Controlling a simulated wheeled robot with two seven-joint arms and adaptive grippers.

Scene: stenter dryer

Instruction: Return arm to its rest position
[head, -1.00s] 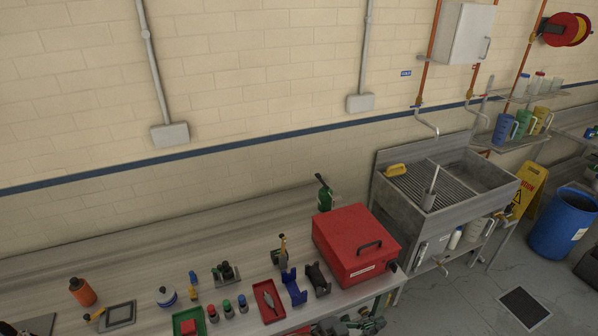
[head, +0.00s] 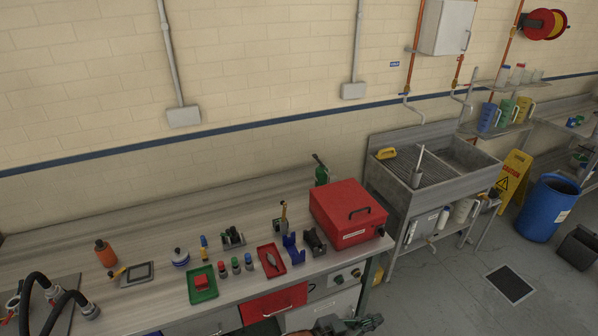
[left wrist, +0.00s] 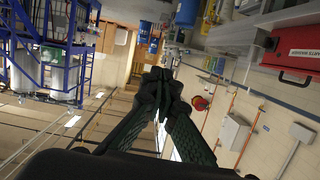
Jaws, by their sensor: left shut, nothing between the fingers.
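My left gripper (head: 348,325) shows at the bottom edge of the head view, in front of the bench, partly cut off by the frame. In the left wrist view the dark green fingers of my left gripper (left wrist: 157,82) meet at their tips, with nothing between them. It is apart from the bench and touches nothing that I can see. My right gripper is in neither view.
The bench (head: 110,230) holds a red case (head: 345,215), a red tray (head: 271,262), a green tray (head: 203,283) and small bottles. A sink (head: 440,170) stands to the right. A blue barrel (head: 550,208) and yellow sign (head: 513,180) stand on the floor.

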